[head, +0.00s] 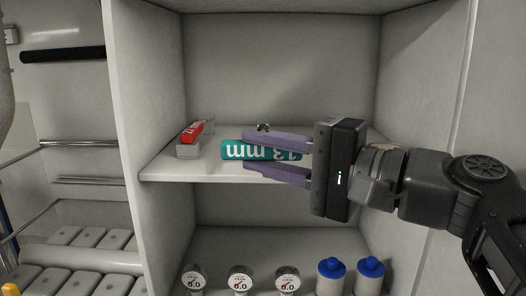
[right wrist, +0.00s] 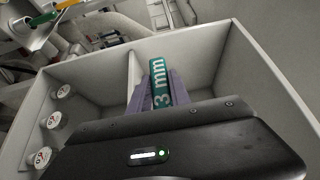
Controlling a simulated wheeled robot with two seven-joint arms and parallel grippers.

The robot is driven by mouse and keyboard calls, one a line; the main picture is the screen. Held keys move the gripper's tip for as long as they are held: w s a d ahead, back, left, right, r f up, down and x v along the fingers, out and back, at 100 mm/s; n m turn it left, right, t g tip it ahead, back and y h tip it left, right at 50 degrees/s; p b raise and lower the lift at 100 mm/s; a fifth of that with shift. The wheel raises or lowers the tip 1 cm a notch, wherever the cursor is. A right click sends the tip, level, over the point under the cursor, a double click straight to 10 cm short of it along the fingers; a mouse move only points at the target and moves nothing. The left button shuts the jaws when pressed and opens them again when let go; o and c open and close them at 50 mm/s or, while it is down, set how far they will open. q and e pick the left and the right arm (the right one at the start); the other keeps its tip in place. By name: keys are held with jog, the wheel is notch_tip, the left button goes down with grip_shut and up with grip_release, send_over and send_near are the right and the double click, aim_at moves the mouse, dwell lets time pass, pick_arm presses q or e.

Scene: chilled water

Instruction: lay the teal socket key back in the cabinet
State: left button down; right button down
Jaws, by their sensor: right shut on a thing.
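The teal socket key (head: 233,151) has a teal handle printed "13 mm", which appears upside down in the head view. It is at the cabinet's middle shelf (head: 215,173), near the front edge; whether it touches the shelf I cannot tell. My right gripper (head: 246,151) reaches in from the right with its purple fingers shut on the teal handle. In the right wrist view the teal socket key (right wrist: 158,82) shows between the purple fingers (right wrist: 160,92). A small dark metal part (head: 263,127) shows just behind the upper finger. The left gripper is not in view.
A red-handled tool (head: 191,132) lies in a grey holder (head: 188,151) at the shelf's left. Below stand several gauges (head: 240,278) and two blue-capped bottles (head: 331,275). The cabinet's left wall (head: 140,110) and right wall (head: 425,100) bound the space.

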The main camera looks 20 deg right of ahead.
aim_at(265, 131)
jog(key=w+d+p, duration=0.1)
jog(key=w, duration=0.2)
jog(key=w+d+p, duration=0.2)
jog(key=w, duration=0.2)
jog(key=w+d+p, duration=0.1)
jog(key=w+d, duration=0.1)
jog(key=w, duration=0.2)
jog(key=shift+d+f+p, duration=0.2)
jog(key=shift+f+p, duration=0.1)
notch_tip(265, 131, down, 4)
jog(key=b, duration=0.4)
jog(key=shift+r, duration=0.25)
jog(key=shift+w+f+b, duration=0.1)
jog(key=shift+f+b, duration=0.35)
jog(key=shift+f+b, duration=0.45)
jog(key=shift+b, duration=0.2)
jog(key=shift+f, duration=0.1)
